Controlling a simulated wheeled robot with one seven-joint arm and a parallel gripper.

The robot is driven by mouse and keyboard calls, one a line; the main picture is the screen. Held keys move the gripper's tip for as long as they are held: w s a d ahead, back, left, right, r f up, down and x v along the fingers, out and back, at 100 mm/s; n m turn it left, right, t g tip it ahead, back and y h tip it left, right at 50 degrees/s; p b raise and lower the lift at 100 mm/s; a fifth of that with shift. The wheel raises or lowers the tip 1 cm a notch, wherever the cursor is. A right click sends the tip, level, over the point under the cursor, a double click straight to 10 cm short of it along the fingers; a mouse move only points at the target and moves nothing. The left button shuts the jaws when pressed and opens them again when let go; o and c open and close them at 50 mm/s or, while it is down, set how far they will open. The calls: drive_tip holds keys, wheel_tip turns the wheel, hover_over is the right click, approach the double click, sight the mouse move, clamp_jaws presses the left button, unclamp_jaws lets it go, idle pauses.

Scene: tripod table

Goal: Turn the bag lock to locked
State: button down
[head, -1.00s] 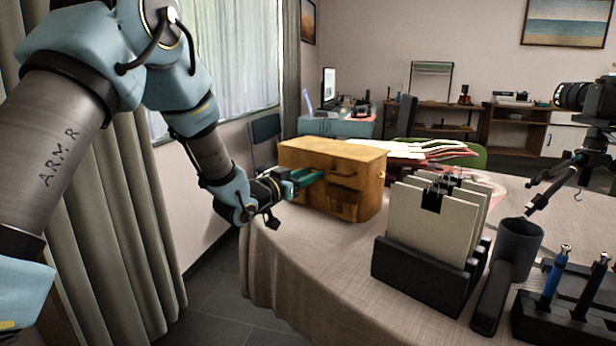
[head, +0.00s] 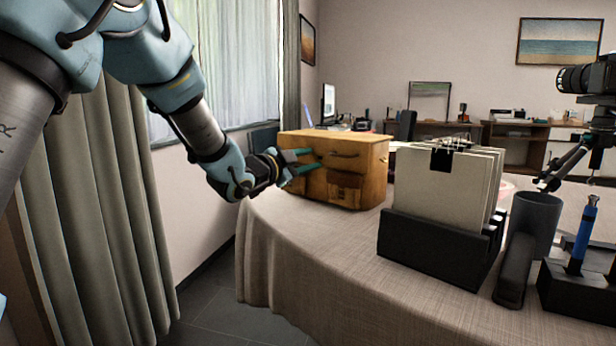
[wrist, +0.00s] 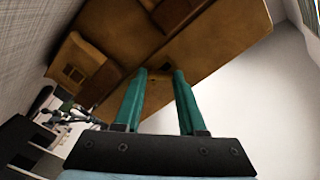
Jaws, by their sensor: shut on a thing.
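The bag (head: 340,142) is a tan-brown, box-shaped case with a dark handle and a front pocket, standing upright near the table's far left edge. It shows tilted in the wrist view (wrist: 135,28). My gripper (head: 316,159) reaches the left part of the bag's front with its two teal fingers.
The cloth-covered table (head: 330,255) is bare in front of the bag. A black file holder (head: 435,248) with upright folders stands right of it. A dark cup (head: 535,220), a pen stand (head: 572,285) and a camera on a tripod (head: 590,80) are farther right.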

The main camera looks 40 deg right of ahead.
drive_tip(key=m+b, duration=0.8)
drive_tip(key=b, duration=0.2)
drive_tip(key=shift+f, duration=0.15)
drive_tip(key=shift+m, duration=0.4)
drive_tip(key=shift+c, duration=2.4)
unclamp_jaws()
drive_tip(key=s+a+p, duration=0.1)
drive_tip(key=a, duration=0.9)
drive_tip(key=shift+s+a, duration=0.3)
drive_tip(key=shift+a, duration=0.05)
